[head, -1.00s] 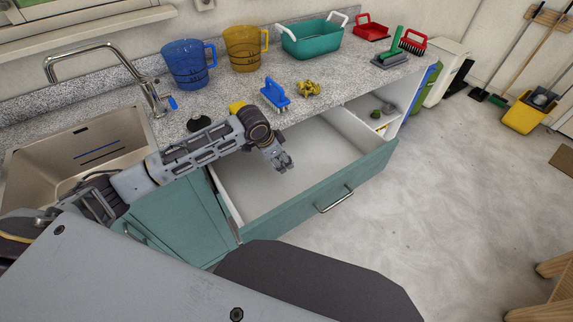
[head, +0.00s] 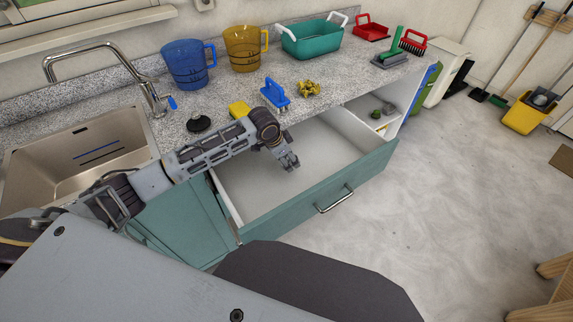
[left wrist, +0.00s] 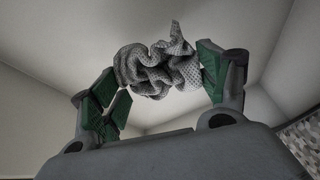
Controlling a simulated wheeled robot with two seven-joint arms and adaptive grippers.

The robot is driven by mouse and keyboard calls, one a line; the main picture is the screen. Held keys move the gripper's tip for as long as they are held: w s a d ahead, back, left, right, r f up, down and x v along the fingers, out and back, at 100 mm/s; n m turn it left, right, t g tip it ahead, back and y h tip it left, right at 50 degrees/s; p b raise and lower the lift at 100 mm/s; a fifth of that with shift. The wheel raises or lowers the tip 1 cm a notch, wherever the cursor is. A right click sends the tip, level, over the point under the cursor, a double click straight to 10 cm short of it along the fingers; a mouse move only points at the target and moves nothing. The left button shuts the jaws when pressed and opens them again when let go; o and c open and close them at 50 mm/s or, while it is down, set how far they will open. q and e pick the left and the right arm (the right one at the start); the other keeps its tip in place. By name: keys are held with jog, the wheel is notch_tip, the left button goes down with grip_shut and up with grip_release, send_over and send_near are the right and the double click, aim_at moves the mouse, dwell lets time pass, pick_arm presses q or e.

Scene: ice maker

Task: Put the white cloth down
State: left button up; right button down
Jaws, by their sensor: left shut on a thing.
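The white cloth (left wrist: 155,65) shows in the left wrist view as a crumpled, dotted, grey-looking bundle between the green-padded fingers. My left gripper (head: 290,163) is shut on it. In the head view this gripper points down over the inside of the open drawer (head: 250,215), and I cannot make out the cloth there. The left wrist view shows pale drawer walls around the gripper (left wrist: 160,85). I cannot tell whether the cloth touches the drawer floor. My right gripper is not in view.
A sink (head: 80,160) lies left. The drawer's floor looks bare.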

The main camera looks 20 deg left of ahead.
pick_arm(q)
jog(key=shift+f, duration=0.45)
notch_tip(320, 180, down, 3)
jog(key=shift+r, duration=0.1)
jog(key=shift+f, duration=0.5)
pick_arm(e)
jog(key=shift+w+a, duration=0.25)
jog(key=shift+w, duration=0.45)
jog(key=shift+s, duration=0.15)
pick_arm(q)
jog(key=o, duration=0.7)
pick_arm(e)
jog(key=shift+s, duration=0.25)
pick_arm(q)
jog(key=shift+r, duration=0.1)
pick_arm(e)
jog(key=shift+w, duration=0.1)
